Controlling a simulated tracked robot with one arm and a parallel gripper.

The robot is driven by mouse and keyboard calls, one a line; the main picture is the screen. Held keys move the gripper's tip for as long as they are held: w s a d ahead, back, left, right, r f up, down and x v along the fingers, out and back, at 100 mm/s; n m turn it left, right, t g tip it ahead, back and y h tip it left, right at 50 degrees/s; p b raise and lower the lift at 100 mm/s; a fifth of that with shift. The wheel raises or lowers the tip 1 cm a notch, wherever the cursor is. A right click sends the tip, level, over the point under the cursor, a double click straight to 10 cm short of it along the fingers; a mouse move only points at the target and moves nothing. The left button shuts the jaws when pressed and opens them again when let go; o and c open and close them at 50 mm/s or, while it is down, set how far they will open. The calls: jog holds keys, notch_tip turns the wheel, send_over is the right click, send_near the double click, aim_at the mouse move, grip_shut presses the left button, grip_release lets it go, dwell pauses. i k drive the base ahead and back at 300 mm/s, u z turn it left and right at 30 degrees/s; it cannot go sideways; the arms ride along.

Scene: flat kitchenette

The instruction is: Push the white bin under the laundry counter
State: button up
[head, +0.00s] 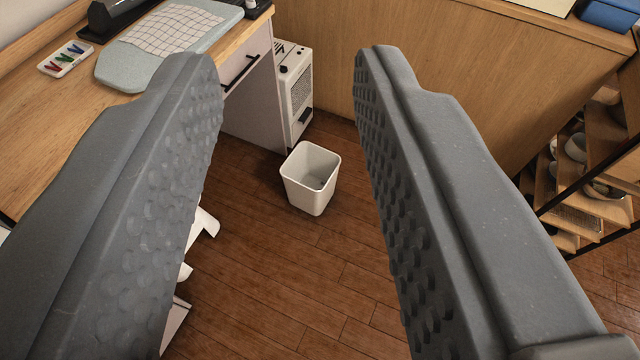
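The white bin (311,198) stands upright on the brown wooden floor, in the middle of the view. It is a small square bin with an open top, and its inside looks mostly empty, with something small and dark inside that I cannot make out. My gripper (290,65) is open, with its two grey dimpled fingers wide apart. The bin shows between the fingers, farther off and lower, and nothing touches it. A wooden-topped counter (60,120) with a white drawer front (248,75) runs along the left; I cannot tell if it is the laundry counter.
A white heater-like unit (297,95) stands behind the bin, against the counter's end. A wooden panel (330,60) closes off the back. A shelf rack with bowls (580,190) stands at right. White pieces (203,225) show by the left finger. Floor around the bin is clear.

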aim_at(309, 164)
jog(key=z, duration=0.75)
jog(key=i, duration=2)
jog(key=u, duration=0.45)
